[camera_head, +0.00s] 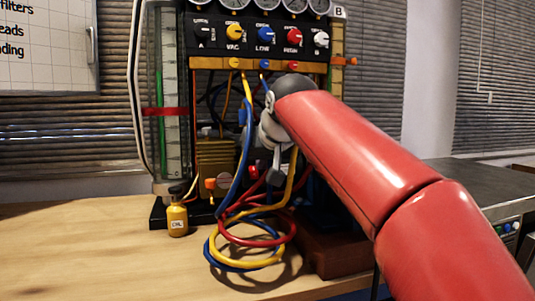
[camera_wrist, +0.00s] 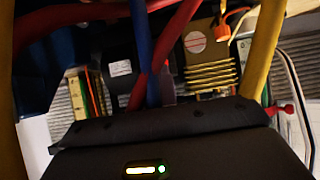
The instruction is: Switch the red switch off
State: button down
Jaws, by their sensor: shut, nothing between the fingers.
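No part is plainly marked as the red switch. A small red part (camera_head: 257,186) sits low on the rig, behind the hoses and beside my gripper; I cannot tell whether it is the switch or how it is set. A red knob (camera_head: 294,36) is on the upper panel, above my arm. My gripper (camera_head: 277,172) is shut and empty, pointing down in front of the rig among the hoses. In the wrist view its dark body fills the bottom and the fingertips are not clear.
Red, blue and yellow hoses (camera_head: 245,262) loop over the wooden bench (camera_head: 90,250) and cross close to my gripper. A brass finned block (camera_head: 215,155) is left of it, also in the wrist view (camera_wrist: 211,76). A yellow bottle (camera_head: 177,217) stands at left. The left bench is clear.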

aim_at(254, 173)
jog(key=x, duration=0.7)
jog(key=shift+w, duration=0.1)
jog(key=shift+f, duration=0.2)
jog(key=f+b, duration=0.1)
jog(key=b, duration=0.2)
jog(key=shift+w+t, duration=0.1)
jog(key=shift+t, duration=0.3)
jog(key=f+t+b, duration=0.1)
jog(key=b, duration=0.3)
jog(key=shift+t+y+b, duration=0.3)
jog(key=shift+t+y, duration=0.1)
jog(key=shift+w+r+p, duration=0.1)
jog(key=shift+r+p, duration=0.45)
jog(key=shift+p, duration=0.05)
jog(key=shift+r, duration=0.1)
jog(key=shift+w+r+p, duration=0.15)
jog(key=shift+r+p, duration=0.55)
jog(key=shift+p, duration=0.2)
